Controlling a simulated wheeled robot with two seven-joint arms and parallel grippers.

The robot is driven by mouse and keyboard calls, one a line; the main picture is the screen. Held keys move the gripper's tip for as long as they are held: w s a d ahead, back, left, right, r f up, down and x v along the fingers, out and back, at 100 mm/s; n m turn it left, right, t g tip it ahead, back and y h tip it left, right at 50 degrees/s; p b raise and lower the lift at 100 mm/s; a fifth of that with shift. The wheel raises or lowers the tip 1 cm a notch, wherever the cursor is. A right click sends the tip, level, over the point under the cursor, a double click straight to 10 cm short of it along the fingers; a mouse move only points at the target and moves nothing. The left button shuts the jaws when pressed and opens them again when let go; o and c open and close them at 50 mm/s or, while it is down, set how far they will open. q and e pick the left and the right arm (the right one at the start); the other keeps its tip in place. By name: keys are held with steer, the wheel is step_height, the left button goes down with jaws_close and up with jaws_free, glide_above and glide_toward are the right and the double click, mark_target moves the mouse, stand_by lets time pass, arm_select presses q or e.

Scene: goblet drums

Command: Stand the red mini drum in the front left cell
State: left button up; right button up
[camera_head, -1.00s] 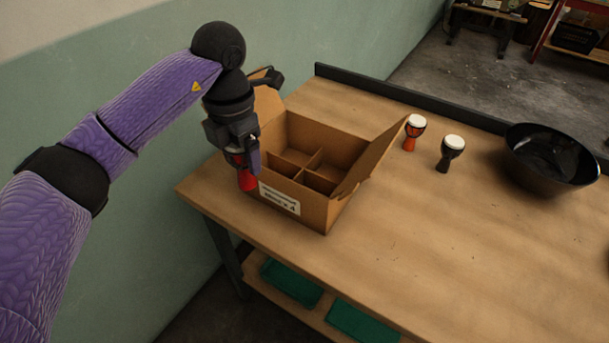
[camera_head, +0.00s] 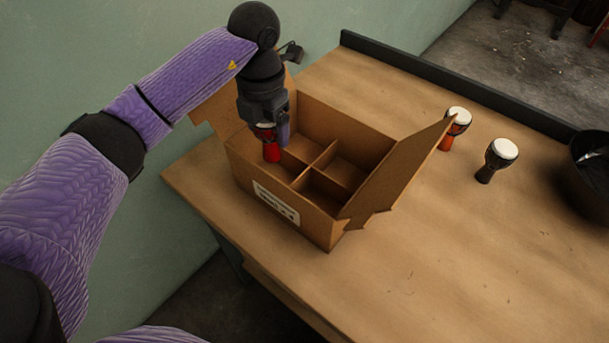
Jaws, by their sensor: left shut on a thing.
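The red mini drum (camera_head: 272,153) is held upright, its red foot pointing down. My left gripper (camera_head: 270,128) is shut on its upper part and hides much of it. The drum hangs over the front left part of the open cardboard box (camera_head: 248,170). Its foot appears at about rim level; I cannot tell how far it is inside. Crossed dividers (camera_head: 321,164) split the box into cells, and the ones I can see are empty. The front left cell is partly hidden by the drum and gripper. My right gripper is not in view.
A red-orange drum (camera_head: 455,128) and a black drum (camera_head: 496,160), both white-topped, stand right of the box. A black bowl (camera_head: 592,165) is at the right edge. The box's right flap (camera_head: 400,170) stands up and outward. The front table area is clear.

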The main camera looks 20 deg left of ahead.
mark_target(272, 161)
arm_select(q)
step_height(272, 161, down, 9)
steer(key=shift+s+r+b, duration=0.1)
steer(key=shift+r+b, duration=0.1)
steer(key=shift+b, duration=1.05)
steer(key=shift+f, duration=0.15)
steer(key=o, duration=1)
steer(key=shift+o, duration=0.4)
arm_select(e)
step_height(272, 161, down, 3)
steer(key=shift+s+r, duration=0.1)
